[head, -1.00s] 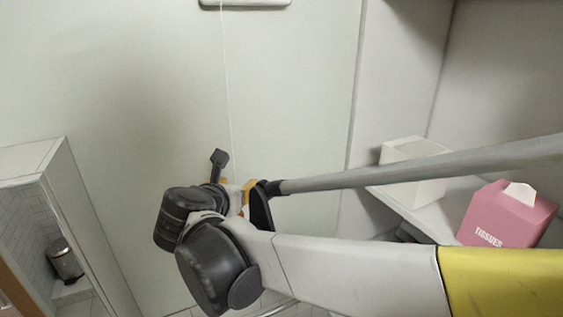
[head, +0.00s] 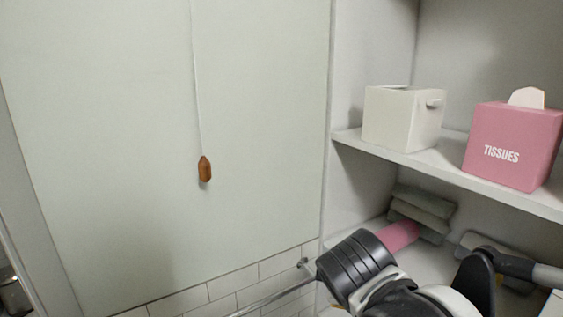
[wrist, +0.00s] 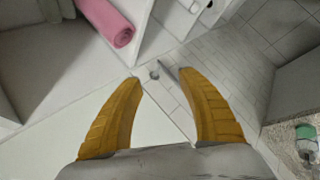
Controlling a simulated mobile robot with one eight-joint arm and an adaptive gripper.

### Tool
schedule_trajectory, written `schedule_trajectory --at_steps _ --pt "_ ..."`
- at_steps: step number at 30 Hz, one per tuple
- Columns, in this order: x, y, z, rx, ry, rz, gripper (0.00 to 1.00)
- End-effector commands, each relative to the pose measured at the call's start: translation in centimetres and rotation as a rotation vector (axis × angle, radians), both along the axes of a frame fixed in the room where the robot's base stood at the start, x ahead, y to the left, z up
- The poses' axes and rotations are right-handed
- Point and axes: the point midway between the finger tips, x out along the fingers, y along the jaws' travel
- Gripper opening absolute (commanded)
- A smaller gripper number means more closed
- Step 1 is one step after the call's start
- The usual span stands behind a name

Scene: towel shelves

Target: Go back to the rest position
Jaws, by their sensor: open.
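My gripper (wrist: 158,75) shows in the wrist view as two yellow fingers, spread apart with nothing between them. Behind the gap are a white wall panel and pale tiles. In the head view my dark wrist joints are at the bottom, in front of the lower shelf; the fingers do not show there. A rolled pink towel (head: 402,236) lies on the lower shelf, partly hidden by my arm. It also shows in the wrist view (wrist: 106,22), up and left of the fingers and apart from them.
A white bin (head: 390,120) and a pink tissue box (head: 512,145) stand on the upper shelf (head: 450,165). Folded grey towels (head: 422,212) lie below. A metal rail (head: 268,299) runs beside my arm. A cord with a brown pull (head: 205,169) hangs at the left.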

Motion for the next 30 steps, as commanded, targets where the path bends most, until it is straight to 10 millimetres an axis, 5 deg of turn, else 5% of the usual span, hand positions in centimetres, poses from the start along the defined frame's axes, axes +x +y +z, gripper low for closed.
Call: schedule_trajectory --at_steps 1,3,9,12,17,30 --pt "-1.5 -1.7 -4.5 0.099 0.005 -0.106 0.47" --pt "-3.4 -3.4 -8.2 0.254 0.011 -0.263 0.47" --pt "-8.4 -6.4 -17.6 0.657 0.014 -0.686 0.47" --pt "-10.0 -7.0 -20.7 0.802 0.013 -0.839 0.47" --pt "-11.2 -7.2 -22.8 0.926 0.01 -0.969 0.47" --pt "-11.4 -7.3 -22.7 0.945 0.011 -0.989 0.47"
